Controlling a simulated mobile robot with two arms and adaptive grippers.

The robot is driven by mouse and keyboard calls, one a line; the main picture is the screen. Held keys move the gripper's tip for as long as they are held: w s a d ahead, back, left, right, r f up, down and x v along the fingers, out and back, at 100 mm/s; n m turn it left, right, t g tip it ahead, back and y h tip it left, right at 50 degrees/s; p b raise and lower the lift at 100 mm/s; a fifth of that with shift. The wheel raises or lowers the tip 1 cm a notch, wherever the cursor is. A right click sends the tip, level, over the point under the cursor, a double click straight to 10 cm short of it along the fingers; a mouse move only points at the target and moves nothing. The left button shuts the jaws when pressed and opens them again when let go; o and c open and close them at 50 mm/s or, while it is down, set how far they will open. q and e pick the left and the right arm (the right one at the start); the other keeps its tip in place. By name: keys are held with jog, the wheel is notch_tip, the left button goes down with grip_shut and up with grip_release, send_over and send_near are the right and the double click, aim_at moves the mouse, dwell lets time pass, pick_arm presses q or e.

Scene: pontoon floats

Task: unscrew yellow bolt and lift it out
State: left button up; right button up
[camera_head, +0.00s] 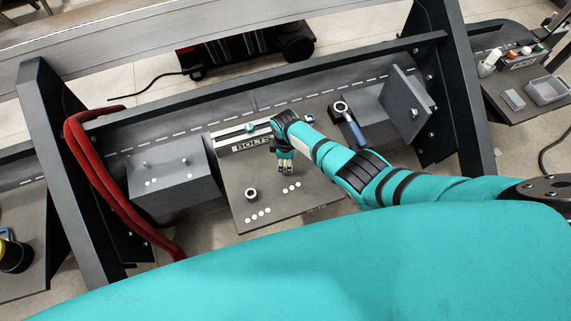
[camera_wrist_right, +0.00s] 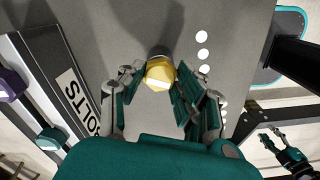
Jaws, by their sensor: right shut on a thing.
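The yellow bolt (camera_wrist_right: 159,73) shows in the right wrist view, its head between the fingers of my right gripper (camera_wrist_right: 158,88). The fingers are shut on it from both sides. In the head view my right gripper (camera_head: 286,168) points down at the plate (camera_head: 270,205), and the bolt is hidden there. My left gripper (camera_wrist_right: 276,138) shows small at the right edge of the right wrist view, with its fingers apart and empty. It is not seen in the head view.
A strip labelled BOLTS (camera_head: 252,144) lies behind the gripper, with a teal bolt (camera_head: 250,127) near it. A dark ring-shaped part (camera_head: 251,195) stands on the plate. A blue-handled wrench (camera_head: 352,128) lies at right. Red hoses (camera_head: 100,185) hang at left.

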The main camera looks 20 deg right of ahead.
jog(key=shift+n, duration=0.9)
jog(key=n, duration=0.3)
jog(key=shift+n+b, duration=0.35)
jog(key=shift+n, duration=0.05)
jog(key=o, duration=0.7)
jog(key=shift+n, duration=0.7)
jog(key=shift+c, duration=0.2)
jog(key=shift+o, duration=1.4)
